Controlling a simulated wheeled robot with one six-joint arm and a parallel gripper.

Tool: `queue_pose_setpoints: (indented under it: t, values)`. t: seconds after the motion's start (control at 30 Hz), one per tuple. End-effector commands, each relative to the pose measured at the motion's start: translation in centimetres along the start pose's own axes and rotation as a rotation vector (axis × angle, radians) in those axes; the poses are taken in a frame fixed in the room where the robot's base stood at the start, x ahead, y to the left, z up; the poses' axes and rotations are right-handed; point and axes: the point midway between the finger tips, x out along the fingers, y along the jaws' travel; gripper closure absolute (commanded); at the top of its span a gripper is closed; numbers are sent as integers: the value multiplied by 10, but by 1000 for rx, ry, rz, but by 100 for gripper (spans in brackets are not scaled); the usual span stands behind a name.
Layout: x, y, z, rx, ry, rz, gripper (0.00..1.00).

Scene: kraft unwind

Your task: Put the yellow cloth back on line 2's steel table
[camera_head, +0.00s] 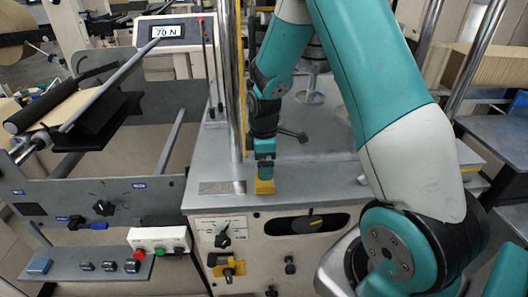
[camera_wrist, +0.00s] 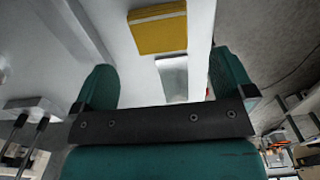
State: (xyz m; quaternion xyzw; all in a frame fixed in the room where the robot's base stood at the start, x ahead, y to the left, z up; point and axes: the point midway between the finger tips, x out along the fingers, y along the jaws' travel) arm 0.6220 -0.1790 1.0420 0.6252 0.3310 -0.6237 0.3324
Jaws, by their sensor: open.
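The yellow cloth (camera_head: 264,186) is a small folded square at the front edge of the grey steel table (camera_head: 325,172). In the wrist view the cloth (camera_wrist: 158,30) appears to lie flat on the pale table top (camera_wrist: 135,75). My gripper (camera_head: 264,160) points down just above the cloth and hides part of it from the head camera. In the wrist view my gripper (camera_wrist: 163,65) has its two teal fingers spread wide, with nothing held between them. The cloth shows beyond the fingertips; whether they touch it I cannot tell.
A bright metal plate (camera_head: 222,187) is set in the table beside the cloth. A steel post (camera_head: 231,80) rises close to the left of my gripper. A control panel with knobs (camera_head: 222,237) is below the table edge. The roll stand (camera_head: 95,195) is at left. Table top to the right is mostly clear.

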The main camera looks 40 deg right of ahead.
Motion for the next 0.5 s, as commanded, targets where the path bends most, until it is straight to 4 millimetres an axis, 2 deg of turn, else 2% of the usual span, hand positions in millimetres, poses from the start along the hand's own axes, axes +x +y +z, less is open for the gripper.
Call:
queue_pose_setpoints:
  t: [0.13, 0.37, 0.47, 0.5]
  values:
    - [-27, 0, 0, 0, 2, 4, 0]
    - [-55, -5, -5, 7, 9, 1, 0]
    - [-78, -31, -24, 40, 50, -1, 0]
    - [-92, -48, -36, 63, 77, -5, 0]
